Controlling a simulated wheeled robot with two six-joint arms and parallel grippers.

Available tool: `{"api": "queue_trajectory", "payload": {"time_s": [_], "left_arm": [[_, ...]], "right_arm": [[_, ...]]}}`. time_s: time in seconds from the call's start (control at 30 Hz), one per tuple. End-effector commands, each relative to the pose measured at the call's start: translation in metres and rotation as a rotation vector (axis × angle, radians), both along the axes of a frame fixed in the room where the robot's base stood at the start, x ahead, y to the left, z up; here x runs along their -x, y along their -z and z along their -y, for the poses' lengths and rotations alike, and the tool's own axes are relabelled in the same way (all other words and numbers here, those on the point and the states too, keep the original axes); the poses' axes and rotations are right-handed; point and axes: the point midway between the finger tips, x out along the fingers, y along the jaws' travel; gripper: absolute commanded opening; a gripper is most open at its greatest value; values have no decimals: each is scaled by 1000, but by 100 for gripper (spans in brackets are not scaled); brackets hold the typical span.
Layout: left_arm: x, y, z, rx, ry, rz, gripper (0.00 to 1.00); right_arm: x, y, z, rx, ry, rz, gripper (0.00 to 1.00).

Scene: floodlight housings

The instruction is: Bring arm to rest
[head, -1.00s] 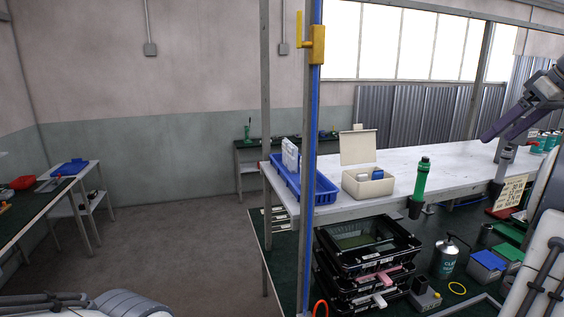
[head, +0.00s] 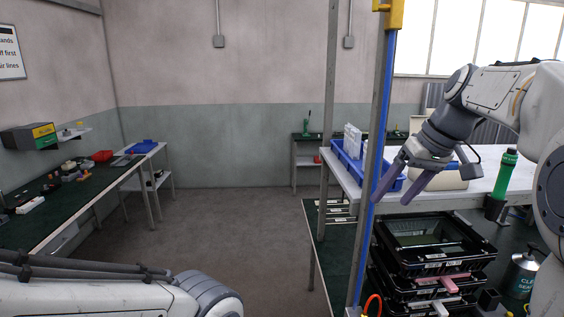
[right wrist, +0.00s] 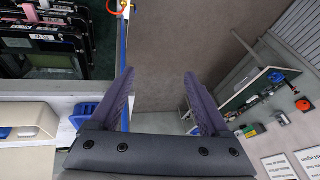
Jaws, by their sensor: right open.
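My right gripper (head: 401,189) hangs from the arm at the right of the head view, its two purple fingers apart with nothing between them. In that view it shows in front of the white shelf and the blue bin (head: 349,163). In the right wrist view the open fingers (right wrist: 160,92) show over bare floor. My left arm (head: 110,297) lies along the bottom left of the head view; its gripper is out of the picture.
A blue-edged post (head: 376,165) stands close to the right fingers. Stacked black trays (head: 432,246) stand below. A green-topped bench (head: 62,207) is at the left. The floor between is clear.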

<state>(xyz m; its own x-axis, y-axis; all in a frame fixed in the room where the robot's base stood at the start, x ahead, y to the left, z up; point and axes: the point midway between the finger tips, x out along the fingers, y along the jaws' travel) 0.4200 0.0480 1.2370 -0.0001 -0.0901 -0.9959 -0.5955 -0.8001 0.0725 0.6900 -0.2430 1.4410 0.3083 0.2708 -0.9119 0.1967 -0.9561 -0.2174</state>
Motion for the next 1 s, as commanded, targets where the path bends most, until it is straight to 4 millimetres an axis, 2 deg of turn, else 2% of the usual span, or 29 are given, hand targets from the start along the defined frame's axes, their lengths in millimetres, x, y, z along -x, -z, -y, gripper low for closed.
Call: {"api": "queue_trajectory", "payload": {"time_s": [0.03, 0.17, 0.2, 0.27, 0.4, 0.5, 0.6, 0.7, 0.8, 1.0], "left_arm": [[0, 14, 0, 0, 0, 0, 50], [0, 31, 0, 0, -1, 0, 50], [0, 37, 0, 0, -1, 0, 50], [0, 45, 0, 0, -1, 0, 50], [0, 64, 0, 0, -2, 0, 50], [0, 76, 0, 0, -2, 0, 50], [0, 86, 0, 0, -2, 0, 50], [0, 91, 0, 0, -2, 0, 50], [0, 94, 0, 0, -3, 0, 50], [0, 93, 0, 0, -3, 0, 50]], "right_arm": [[10, 28, -33, 4, -40, -31, 80], [43, 82, -97, 32, -111, -98, 80], [57, 99, -115, 42, -136, -115, 80], [79, 125, -138, 64, -174, -140, 80], [141, 187, -179, 124, -270, -187, 80], [187, 228, -194, 170, -342, -208, 80], [226, 261, -198, 212, -403, -218, 80], [252, 284, -196, 240, -447, -220, 80], [266, 295, -197, 257, -471, -221, 80], [270, 298, -196, 262, -476, -223, 80]]}}
